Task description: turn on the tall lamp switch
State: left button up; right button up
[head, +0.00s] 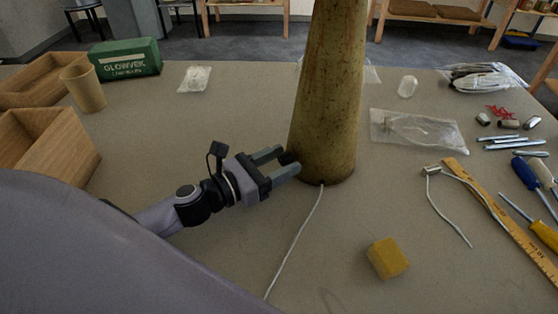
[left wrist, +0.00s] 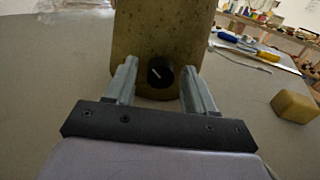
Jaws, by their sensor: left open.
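The tall lamp (head: 326,95) is a mottled yellow-brown tapered column standing upright on the table; its top is out of view. Its switch is a round black knob (left wrist: 160,72) with a pale line mark, low on the lamp's side. In the head view the knob (head: 287,158) is partly hidden by a finger. My left gripper (head: 281,162) is open, its fingers at either side of the knob. In the left wrist view the gripper (left wrist: 160,88) shows a gap between each finger and the knob. My right gripper is not in view.
A white cord (head: 297,238) runs from the lamp's base towards the front. A yellow block (head: 387,258) lies at front right. A wooden ruler (head: 498,218), screwdrivers and plastic bags lie to the right. Wooden boxes (head: 40,150) and a green box (head: 125,59) stand at left.

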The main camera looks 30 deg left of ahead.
pick_arm(q)
grip_shut()
jog(key=shift+m, duration=0.4)
jog(key=shift+m+p, duration=0.3)
jog(key=shift+m, duration=0.6)
jog(key=m, duration=0.3)
jog(key=shift+m, duration=0.3)
jog(key=m+b, duration=0.1)
jog(key=m, duration=0.4)
jog(key=m+b, duration=0.1)
jog(key=m, duration=0.3)
jog(key=shift+r+m, duration=0.1)
jog(key=shift+m, duration=0.2)
